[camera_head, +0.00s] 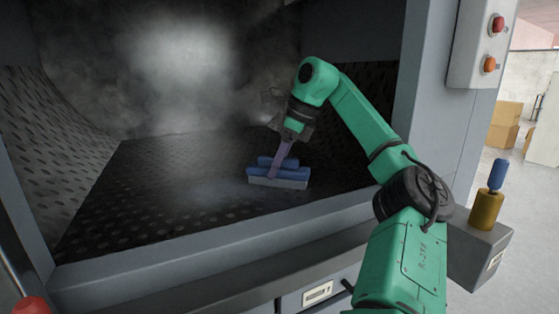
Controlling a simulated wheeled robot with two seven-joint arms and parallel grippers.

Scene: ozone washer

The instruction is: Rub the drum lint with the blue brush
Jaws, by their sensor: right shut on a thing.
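The blue brush (278,174) is inside the drum of the washer, low over the dark perforated drum floor (140,205). My right gripper (287,140) is shut on the brush from above. The brush has a blue top and a paler lower edge; whether its bristles touch the floor I cannot tell. A greyish, hazy patch, perhaps lint, shows on the floor just left of the brush. My left gripper is not in view.
The grey front sill (200,262) and right frame post (424,75) border the opening. A control box with red and orange buttons (489,64) hangs at the upper right. A yellow cylinder with a blue top (486,208) stands on a grey block. Cardboard boxes (503,125) are behind.

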